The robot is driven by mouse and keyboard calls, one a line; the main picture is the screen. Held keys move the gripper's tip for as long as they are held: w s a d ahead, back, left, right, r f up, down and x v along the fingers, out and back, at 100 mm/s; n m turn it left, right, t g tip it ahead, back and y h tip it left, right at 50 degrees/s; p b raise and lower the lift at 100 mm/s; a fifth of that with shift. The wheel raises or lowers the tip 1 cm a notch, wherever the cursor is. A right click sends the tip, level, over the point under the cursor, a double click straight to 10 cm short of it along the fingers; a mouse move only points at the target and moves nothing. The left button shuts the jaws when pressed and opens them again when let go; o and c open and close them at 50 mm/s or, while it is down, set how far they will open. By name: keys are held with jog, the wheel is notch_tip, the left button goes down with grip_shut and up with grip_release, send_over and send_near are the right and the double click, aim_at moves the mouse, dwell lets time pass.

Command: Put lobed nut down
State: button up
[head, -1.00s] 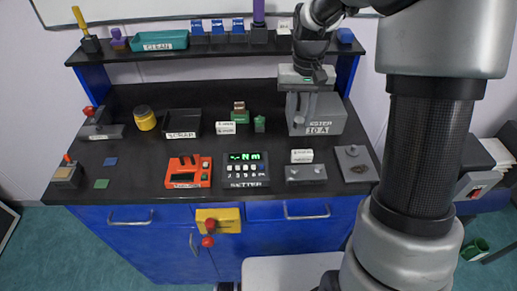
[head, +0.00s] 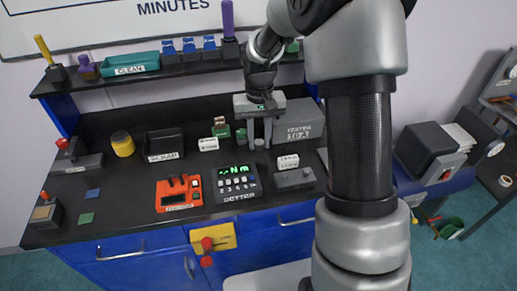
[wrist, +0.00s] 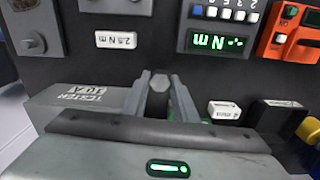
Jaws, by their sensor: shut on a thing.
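My gripper (head: 259,138) points down above the back of the black bench, in front of the left part of the grey tester box (head: 302,128). In the wrist view its two fingers (wrist: 162,100) are close together, shut on a small grey piece, the lobed nut (wrist: 158,84). The nut shows only partly between the fingertips, and its lobes cannot be made out. In the head view it is a small grey spot (head: 259,143) low between the fingers. I cannot tell whether it touches the bench.
Left of the gripper are a small green-and-tan item (head: 222,128), a white label block (head: 208,144) and the black scrap tray (head: 163,145). In front stand the setter (head: 237,184), an orange device (head: 179,192) and a white torque label (head: 287,161). A shelf (head: 150,75) runs behind.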

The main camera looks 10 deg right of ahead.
aim_at(259, 142)
jog(key=shift+f, duration=1.9)
jog(key=shift+f, duration=0.25)
jog(key=o, duration=1)
jog(key=shift+o, duration=0.2)
jog(key=shift+r, duration=0.1)
